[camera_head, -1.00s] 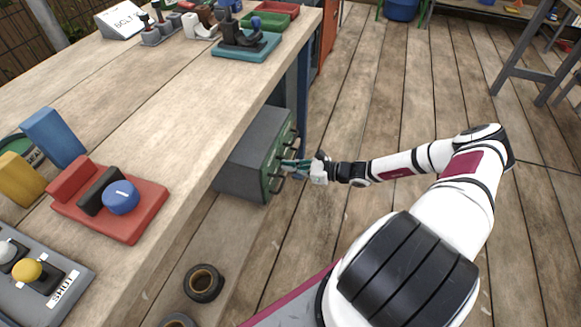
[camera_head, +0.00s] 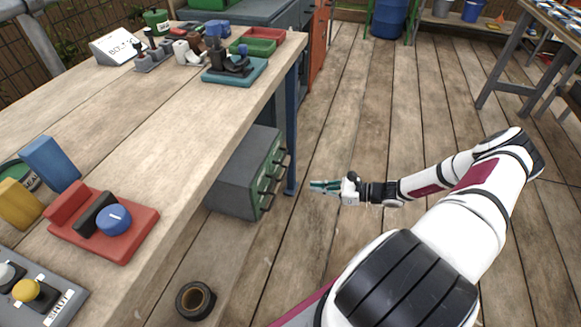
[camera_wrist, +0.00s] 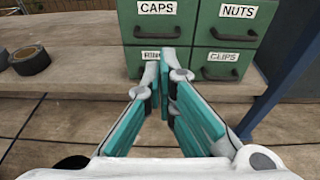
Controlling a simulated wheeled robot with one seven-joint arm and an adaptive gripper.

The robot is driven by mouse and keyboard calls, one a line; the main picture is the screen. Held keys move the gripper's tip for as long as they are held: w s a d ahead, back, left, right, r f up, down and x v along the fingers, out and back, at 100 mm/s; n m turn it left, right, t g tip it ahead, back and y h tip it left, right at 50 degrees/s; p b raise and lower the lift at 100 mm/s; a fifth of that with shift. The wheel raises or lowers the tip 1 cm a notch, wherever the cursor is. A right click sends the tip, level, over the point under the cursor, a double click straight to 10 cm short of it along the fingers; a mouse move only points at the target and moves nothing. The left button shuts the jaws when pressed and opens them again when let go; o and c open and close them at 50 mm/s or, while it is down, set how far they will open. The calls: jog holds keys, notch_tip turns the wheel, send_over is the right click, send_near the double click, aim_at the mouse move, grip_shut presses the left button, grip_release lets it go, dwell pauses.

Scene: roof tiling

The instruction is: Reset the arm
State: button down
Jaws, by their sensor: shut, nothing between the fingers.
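My arm reaches out over the wooden floor at the right of the workbench. My gripper (camera_head: 318,187) is shut and empty, with teal finger pads. It points left toward the green drawer cabinet (camera_head: 232,180) under the bench and stands apart from it. In the wrist view the fingers (camera_wrist: 160,75) meet in front of the cabinet (camera_wrist: 198,33). Its drawers carry labels such as CAPS, NUTS and CLIPS, and look closed. The lower left label is partly hidden by the fingertips.
The workbench (camera_head: 130,140) fills the left, with a red block with a blue knob (camera_head: 113,221) and a teal tray (camera_head: 235,72) on it. A blue bench leg (camera_head: 291,130) stands beside the cabinet. A dark roll (camera_head: 196,300) lies below the bench.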

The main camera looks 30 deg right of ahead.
jog(key=shift+r, duration=0.1)
jog(key=s+a+r+n+g+h, duration=0.15)
jog(key=a+r+n+g, duration=0.4)
jog(key=r, duration=0.55)
jog(key=s+a+r+n+g+h, duration=0.1)
jog(key=s+a+r+n+g, duration=0.25)
jog(key=a+r+n, duration=0.5)
jog(key=s+a+r+n+g+h, duration=0.1)
jog(key=s+a+r+n+g, duration=0.3)
jog(key=r, duration=0.9)
jog(key=s+a+r+n+h, duration=0.2)
jog(key=s+r+n, duration=0.15)
jog(key=s, duration=0.35)
jog(key=s+a+r+n+t+h, duration=0.1)
jog(key=s+a+r+n+h, duration=0.1)
jog(key=s+r+n, duration=0.3)
jog(key=s+a+r+n+h, duration=0.1)
jog(key=s+r+n+h, duration=0.1)
jog(key=s, duration=0.6)
notch_tip(320, 180, up, 24)
jog(key=t+p, duration=0.4)
jog(key=p, duration=1.8)
jog(key=shift+a, duration=0.15)
jog(key=shift+f+m, duration=0.1)
jog(key=shift+m, duration=0.15)
